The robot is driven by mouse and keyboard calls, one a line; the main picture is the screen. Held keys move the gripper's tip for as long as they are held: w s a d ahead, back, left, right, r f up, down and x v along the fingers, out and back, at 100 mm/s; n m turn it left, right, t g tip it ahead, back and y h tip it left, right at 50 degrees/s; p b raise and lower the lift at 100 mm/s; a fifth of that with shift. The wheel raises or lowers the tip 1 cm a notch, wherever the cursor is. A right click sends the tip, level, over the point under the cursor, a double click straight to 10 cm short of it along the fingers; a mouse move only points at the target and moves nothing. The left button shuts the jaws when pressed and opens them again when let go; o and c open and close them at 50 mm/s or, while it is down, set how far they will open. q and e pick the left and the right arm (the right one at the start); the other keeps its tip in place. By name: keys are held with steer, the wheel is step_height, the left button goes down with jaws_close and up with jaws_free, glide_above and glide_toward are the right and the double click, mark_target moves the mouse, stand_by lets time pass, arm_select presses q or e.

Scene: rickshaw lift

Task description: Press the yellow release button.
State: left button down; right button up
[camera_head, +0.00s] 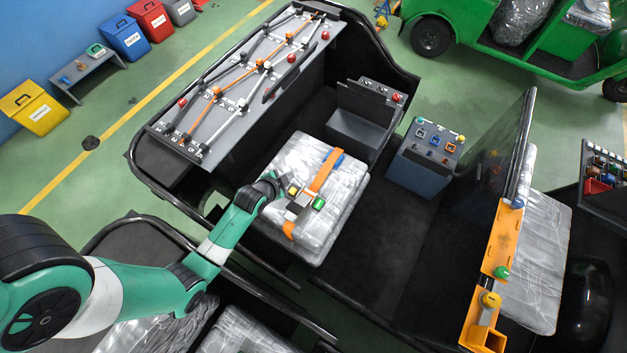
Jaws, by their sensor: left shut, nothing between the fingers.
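My left gripper (276,184) reaches in from the left over a plastic-wrapped seat (338,212). It is shut, with its tip close to a small yellow piece (293,190) on the strap fitting; I cannot tell whether they touch. An orange strap (325,171) runs across the seat through this dark fitting, with a green button (318,203) on its right side. I cannot tell which yellow piece is the release button. My right gripper is not in view.
A rack panel with rods (250,75) stands behind the seat. A tall dark windscreen (495,150) rises at right. A black frame tube (270,315) crosses below my left arm. Several coloured bins and a green vehicle (470,25) stand farther back.

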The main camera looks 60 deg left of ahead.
mark_target(291, 193)
arm_select(q)
steer(key=shift+s+f, duration=0.2)
steer(key=shift+s, duration=0.05)
step_height(291, 193, down, 8)
steer(key=b, duration=0.8)
steer(key=shift+f, duration=0.35)
stand_by(1.5)
steer(key=shift+f+b, duration=0.4)
steer(key=shift+b, duration=0.05)
steer(key=shift+f, duration=0.15)
